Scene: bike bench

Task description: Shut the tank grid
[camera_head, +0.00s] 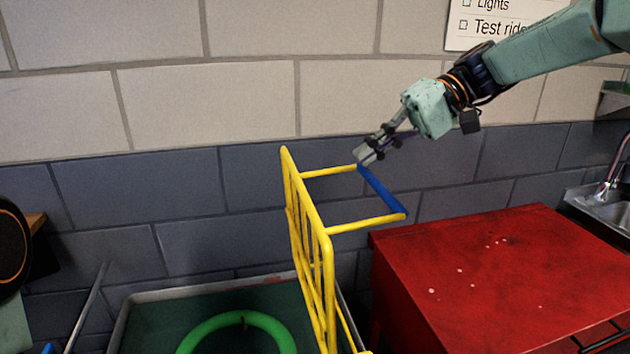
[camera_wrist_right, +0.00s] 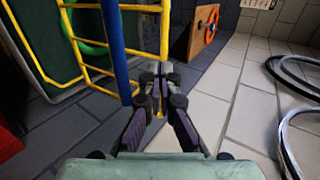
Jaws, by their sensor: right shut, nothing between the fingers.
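The yellow tank grid (camera_head: 315,250) stands raised, about upright, at the right side of the tank (camera_head: 125,315). Its handle is two yellow arms with a blue bar (camera_head: 381,190) across their ends, reaching out to the right. My right gripper (camera_head: 366,155) is shut and empty, at the far end of the blue bar. In the right wrist view the blue bar (camera_wrist_right: 115,50) passes just left of the shut fingers (camera_wrist_right: 155,75); I cannot tell whether they touch it. A green ring (camera_head: 240,320) shows inside the tank. My left gripper is not in view.
A red cabinet (camera_head: 500,280) stands right of the tank, with a sink (camera_head: 600,205) beyond it. A brick wall (camera_head: 200,100) is behind. The right wrist view shows a wooden board with an orange wheel (camera_wrist_right: 207,25) and loose hoops (camera_wrist_right: 285,130) on the floor.

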